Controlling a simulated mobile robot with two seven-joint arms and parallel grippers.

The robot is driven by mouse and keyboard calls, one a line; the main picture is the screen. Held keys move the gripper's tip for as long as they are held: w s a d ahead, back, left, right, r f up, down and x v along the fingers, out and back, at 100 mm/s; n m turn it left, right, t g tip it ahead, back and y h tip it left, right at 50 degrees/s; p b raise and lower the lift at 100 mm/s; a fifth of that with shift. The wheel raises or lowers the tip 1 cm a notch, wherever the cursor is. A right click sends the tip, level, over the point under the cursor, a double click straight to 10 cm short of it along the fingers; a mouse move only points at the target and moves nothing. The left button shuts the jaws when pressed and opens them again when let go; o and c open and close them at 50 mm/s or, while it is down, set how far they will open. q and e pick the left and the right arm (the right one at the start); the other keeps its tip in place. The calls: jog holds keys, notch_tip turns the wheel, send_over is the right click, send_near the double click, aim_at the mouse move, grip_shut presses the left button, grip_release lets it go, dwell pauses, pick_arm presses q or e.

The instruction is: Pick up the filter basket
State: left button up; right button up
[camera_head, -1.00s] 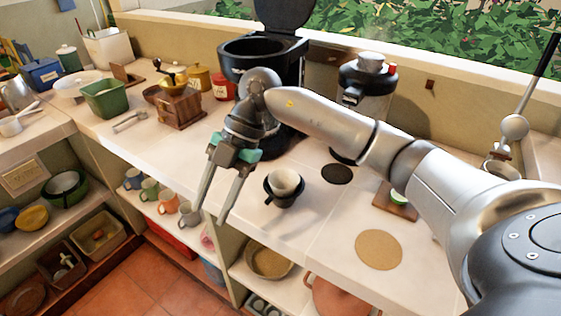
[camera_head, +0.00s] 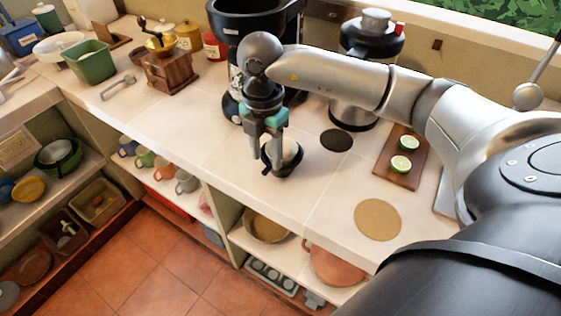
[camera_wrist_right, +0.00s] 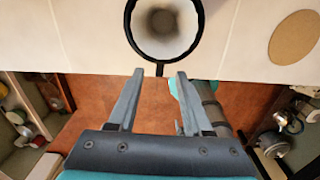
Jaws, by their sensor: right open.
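The filter basket (camera_head: 292,163) is a small black holder with a pale filter inside. It stands on the white counter, partly hidden behind my right gripper (camera_head: 268,163). In the right wrist view the filter basket (camera_wrist_right: 133,28) shows at the top as a black rim around the pale filter, with a brownish middle. My right gripper (camera_wrist_right: 160,73) is open and empty there, its two fingers pointing toward the basket's near rim. A gap shows in that view between the fingertips and the rim. My left gripper is not in view.
A black coffee machine (camera_head: 223,22) stands behind the basket. A dark round disc (camera_head: 337,140), a board (camera_head: 415,168) with cut limes and a tan round mat (camera_head: 378,220) lie to the right. A wooden grinder (camera_head: 166,70) stands left. The counter's front edge is close.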

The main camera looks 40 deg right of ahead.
aim_at(267, 168)
jog(key=shift+f, duration=2.65)
grip_shut()
